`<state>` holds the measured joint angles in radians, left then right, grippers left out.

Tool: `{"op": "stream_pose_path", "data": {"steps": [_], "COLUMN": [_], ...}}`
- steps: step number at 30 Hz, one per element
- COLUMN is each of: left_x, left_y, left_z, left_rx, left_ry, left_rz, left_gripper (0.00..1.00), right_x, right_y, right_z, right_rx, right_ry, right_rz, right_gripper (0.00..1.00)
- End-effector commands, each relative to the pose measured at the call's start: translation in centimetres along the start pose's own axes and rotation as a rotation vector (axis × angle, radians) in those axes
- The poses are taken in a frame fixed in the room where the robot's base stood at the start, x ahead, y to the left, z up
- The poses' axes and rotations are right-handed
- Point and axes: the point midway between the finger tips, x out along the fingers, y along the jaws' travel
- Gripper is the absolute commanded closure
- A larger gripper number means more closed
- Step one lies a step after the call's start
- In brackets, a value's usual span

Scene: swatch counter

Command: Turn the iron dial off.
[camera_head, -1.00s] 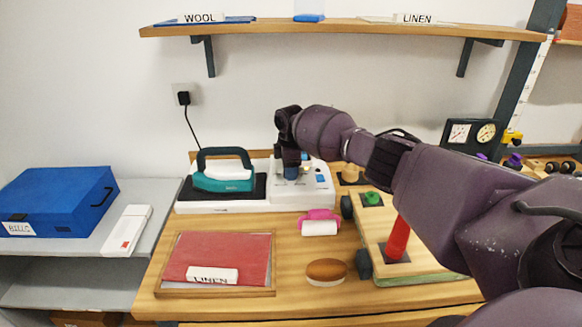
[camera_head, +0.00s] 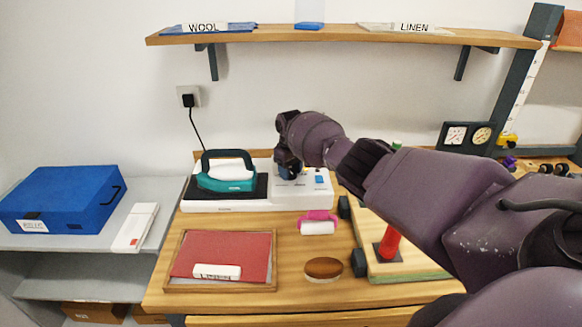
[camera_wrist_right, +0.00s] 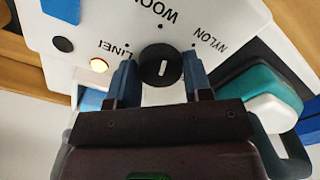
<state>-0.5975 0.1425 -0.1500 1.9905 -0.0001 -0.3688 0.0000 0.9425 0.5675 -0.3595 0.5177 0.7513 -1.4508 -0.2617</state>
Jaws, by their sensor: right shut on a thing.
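The iron dial (camera_wrist_right: 161,67) is a round black knob with a white mark, on a white panel lettered LINEN, WOOL and NYLON. The mark lies nearly along the line toward WOOL; I cannot tell which end points. My right gripper (camera_wrist_right: 162,80) is shut on the dial, one blue-grey finger on each side. In the head view the gripper (camera_head: 289,170) is at the right part of the white iron station (camera_head: 250,204) and hides the dial. The teal iron (camera_head: 228,184) rests on the station's dark plate. My left gripper is out of view.
A framed red swatch (camera_head: 222,252), a pink-handled roller (camera_head: 318,224) and a brown oval brush (camera_head: 323,268) lie in front. A board with a red peg (camera_head: 390,243) stands under my right arm. A blue box (camera_head: 62,198) is on the left shelf.

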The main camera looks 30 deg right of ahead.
Motion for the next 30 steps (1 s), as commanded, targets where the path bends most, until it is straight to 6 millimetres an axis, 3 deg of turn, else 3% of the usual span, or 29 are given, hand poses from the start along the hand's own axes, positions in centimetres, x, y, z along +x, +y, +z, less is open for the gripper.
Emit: {"op": "stream_pose_path", "data": {"steps": [9,30], "left_x": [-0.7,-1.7], "left_y": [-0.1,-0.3], "left_z": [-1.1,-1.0], "left_rx": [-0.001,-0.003], "left_ry": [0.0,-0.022], "left_rz": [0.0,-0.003], "left_gripper": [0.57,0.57], "right_x": [-0.2,-0.2], "right_y": [-0.1,0.0], "right_z": [-0.1,-0.1], "right_rx": [0.299,0.963], "right_ry": [0.001,0.002], "right_rz": [-0.002,-0.002], "right_gripper": [0.78,0.78]}}
